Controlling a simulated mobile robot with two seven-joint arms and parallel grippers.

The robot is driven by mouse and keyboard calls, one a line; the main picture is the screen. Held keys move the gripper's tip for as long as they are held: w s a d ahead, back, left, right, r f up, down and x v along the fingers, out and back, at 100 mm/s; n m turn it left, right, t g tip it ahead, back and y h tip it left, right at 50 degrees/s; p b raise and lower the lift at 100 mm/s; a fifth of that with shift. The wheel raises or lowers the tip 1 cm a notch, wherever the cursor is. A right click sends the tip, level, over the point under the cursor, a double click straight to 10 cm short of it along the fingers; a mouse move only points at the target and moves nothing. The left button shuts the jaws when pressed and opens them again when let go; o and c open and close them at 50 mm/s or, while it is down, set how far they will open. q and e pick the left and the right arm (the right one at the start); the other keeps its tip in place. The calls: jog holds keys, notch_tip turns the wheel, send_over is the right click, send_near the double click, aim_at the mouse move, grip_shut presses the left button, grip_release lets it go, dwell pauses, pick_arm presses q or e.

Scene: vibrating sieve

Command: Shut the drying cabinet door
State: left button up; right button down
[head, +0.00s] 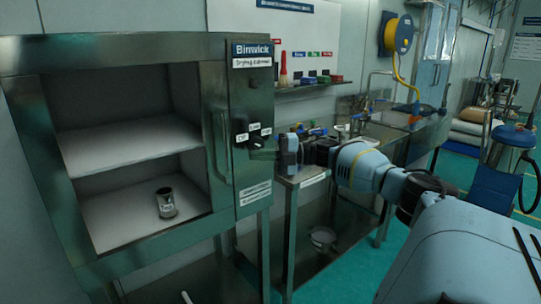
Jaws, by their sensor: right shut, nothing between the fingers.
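The drying cabinet (252,95) fills the left of the head view. Its framed door (205,100), with a vertical handle (219,147) at the right edge, sits against or close to the cabinet front beside the control panel. I cannot tell whether a small gap is left. Two shelves and a small dark labelled cup (166,202) on the lower one show through the door opening. My right gripper (265,154) is shut and empty, in front of the control panel near its knobs, to the right of the handle. Whether it touches the panel is unclear. My left gripper is out of view.
A steel bench (305,178) stands right of the cabinet, with a bowl (322,238) on its lower shelf. A wall shelf (315,86) holds a brush and small coloured items. A yellow hose reel (398,34) hangs behind. Green floor is open at right.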

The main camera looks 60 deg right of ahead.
pick_arm(q)
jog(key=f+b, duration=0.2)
jog(key=b, duration=0.1)
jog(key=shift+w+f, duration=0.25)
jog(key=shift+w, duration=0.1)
pick_arm(e)
jog(key=d, duration=0.6)
jog(key=shift+s+r, duration=0.2)
jog(key=shift+s, duration=0.1)
jog(key=shift+d, duration=0.1)
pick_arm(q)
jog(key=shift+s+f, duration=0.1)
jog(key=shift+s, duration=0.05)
